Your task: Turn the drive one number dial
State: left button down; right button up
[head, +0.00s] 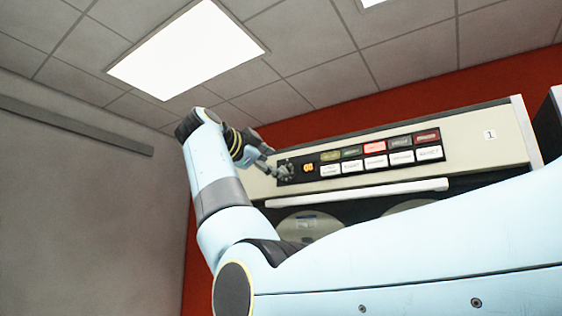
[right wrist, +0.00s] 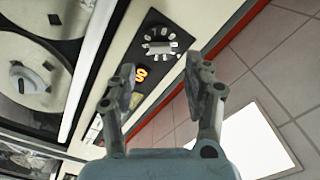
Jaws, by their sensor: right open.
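The number dial (right wrist: 160,42) is a dark disc ringed with white marks, on the black control panel of drive one. In the right wrist view it lies beyond my fingertips, between their lines. The right gripper (right wrist: 162,76) is open and empty, with its two fingers spread and apart from the dial. In the head view the right gripper (head: 276,167) is at the left end of the panel and partly covers the dial. A lit orange number display (right wrist: 141,74) sits beside the dial; its digits are hard to read. The left gripper is in neither view.
The beige drive cabinet (head: 475,150) bears a label "1" and rows of coloured and white buttons (head: 375,161). A white bar (head: 365,192) runs below the panel, above reels (head: 308,222). Another cabinet (head: 551,125) stands at the right. My right arm crosses the foreground.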

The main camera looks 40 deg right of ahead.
aim_at(284, 169)
jog(key=p+x, duration=0.1)
jog(key=x, duration=0.3)
jog(key=shift+d+r+p, duration=0.15)
jog(key=shift+d+p, duration=0.05)
jog(key=shift+p, duration=0.2)
jog(key=shift+w+d, duration=0.3)
jog(key=shift+d, duration=0.1)
grip_shut()
